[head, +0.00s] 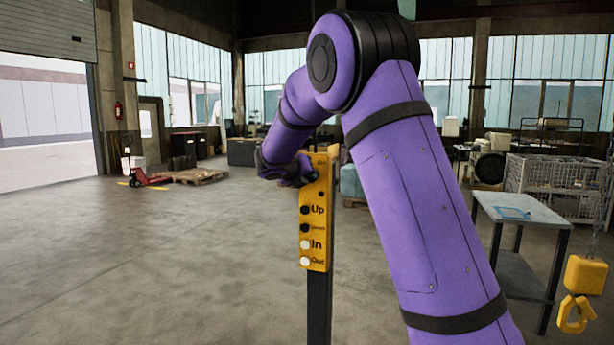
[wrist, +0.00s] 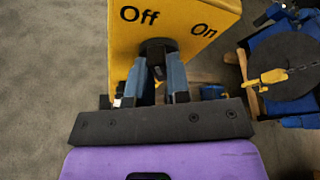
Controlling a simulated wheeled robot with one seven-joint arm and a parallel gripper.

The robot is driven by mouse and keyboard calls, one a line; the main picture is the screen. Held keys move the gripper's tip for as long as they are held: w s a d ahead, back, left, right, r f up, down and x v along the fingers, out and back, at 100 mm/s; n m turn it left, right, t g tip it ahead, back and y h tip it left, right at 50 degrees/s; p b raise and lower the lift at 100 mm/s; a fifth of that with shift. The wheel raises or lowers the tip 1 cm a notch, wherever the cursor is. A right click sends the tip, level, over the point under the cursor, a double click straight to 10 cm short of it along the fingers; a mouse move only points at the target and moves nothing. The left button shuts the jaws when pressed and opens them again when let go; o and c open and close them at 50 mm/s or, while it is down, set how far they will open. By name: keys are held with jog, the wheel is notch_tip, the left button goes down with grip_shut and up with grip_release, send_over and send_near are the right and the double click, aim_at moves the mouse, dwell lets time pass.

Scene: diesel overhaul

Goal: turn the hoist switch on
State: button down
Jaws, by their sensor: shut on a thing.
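The yellow hoist control box (head: 315,225) stands upright on a dark post in the head view, with buttons marked Up, In and Out among others. In the wrist view the box (wrist: 175,25) shows the words Off and On near its top. A black switch knob (wrist: 156,46) sits below and between these words. My gripper (wrist: 158,58) is shut on the knob, one blue-grey finger on each side. In the head view my gripper (head: 300,173) is at the left of the box's upper part, partly dark and small. Which way the knob points cannot be told.
A yellow hoist block and hook (head: 577,314) hang at the right. A grey metal table (head: 525,213) and a wire cage (head: 560,180) stand behind. A red pallet jack (head: 148,179) is far left. The floor left of the post is clear.

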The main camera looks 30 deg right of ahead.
jog(key=shift+s+d+f+m+t+y, duration=0.15)
jog(key=shift+m+t+y, duration=0.7)
jog(key=shift+m, duration=0.85)
jog(key=shift+s+d+r+m+t+y, duration=0.15)
jog(key=shift+m+t+y, duration=0.4)
jog(key=shift+m+t, duration=0.85)
jog(key=shift+s+d+f+m+t+y, duration=0.15)
jog(key=shift+m+t+y, duration=0.55)
jog(key=shift+m, duration=1.3)
jog(key=shift+a, duration=0.1)
jog(key=c, duration=1.1)
grip_release()
jog(key=shift+a, duration=0.1)
jog(key=v, duration=1)
jog(key=shift+s+a, duration=0.15)
jog(key=shift+s, duration=0.15)
